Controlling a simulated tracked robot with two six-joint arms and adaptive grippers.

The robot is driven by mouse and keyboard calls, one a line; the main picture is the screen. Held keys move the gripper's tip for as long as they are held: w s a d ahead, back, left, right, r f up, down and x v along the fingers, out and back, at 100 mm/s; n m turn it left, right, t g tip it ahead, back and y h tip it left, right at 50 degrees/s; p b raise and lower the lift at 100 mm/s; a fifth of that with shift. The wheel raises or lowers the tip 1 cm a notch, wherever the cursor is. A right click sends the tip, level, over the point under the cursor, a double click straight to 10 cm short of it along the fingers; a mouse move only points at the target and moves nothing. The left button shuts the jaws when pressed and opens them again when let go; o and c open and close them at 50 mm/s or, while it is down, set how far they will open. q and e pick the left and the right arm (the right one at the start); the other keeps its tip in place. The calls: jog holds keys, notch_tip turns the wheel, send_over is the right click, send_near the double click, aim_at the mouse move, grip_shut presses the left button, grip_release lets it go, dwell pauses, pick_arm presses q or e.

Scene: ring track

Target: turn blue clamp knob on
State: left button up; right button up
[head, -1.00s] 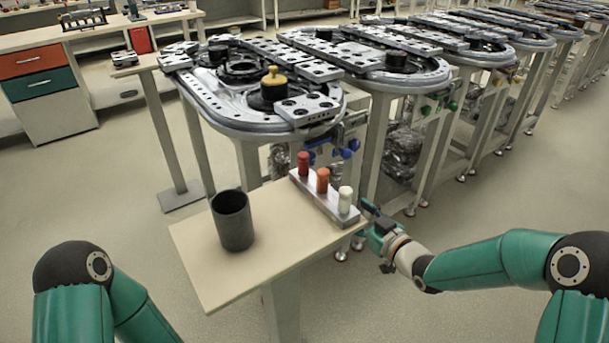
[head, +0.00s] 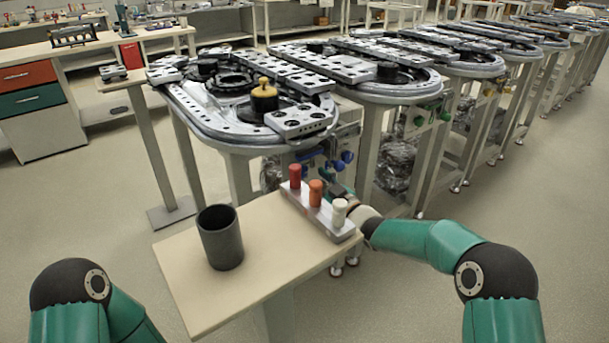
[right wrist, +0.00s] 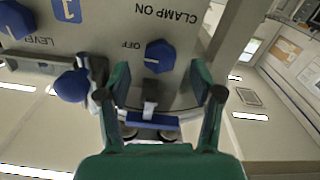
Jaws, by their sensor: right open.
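The blue clamp knob (right wrist: 160,55) sits on a grey panel (right wrist: 105,40) in the right wrist view, where the lettering "CLAMP ON" and "OFF" appears upside down. I cannot tell which setting the knob points to. My right gripper (right wrist: 160,78) is open, with its green fingers on either side of the knob's line and no visible contact. In the head view my right gripper (head: 339,187) is partly hidden behind the peg block, just below the blue knobs (head: 346,157) under the nearest ring track. My left gripper is out of view; only my left arm shows.
A small table (head: 185,268) carries a dark cup (head: 220,240) and a block (head: 325,222) with red, orange and white pegs, close to my right arm.

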aim_at(304, 174)
jog(key=shift+x, duration=1.95)
jog(key=c, duration=1.2)
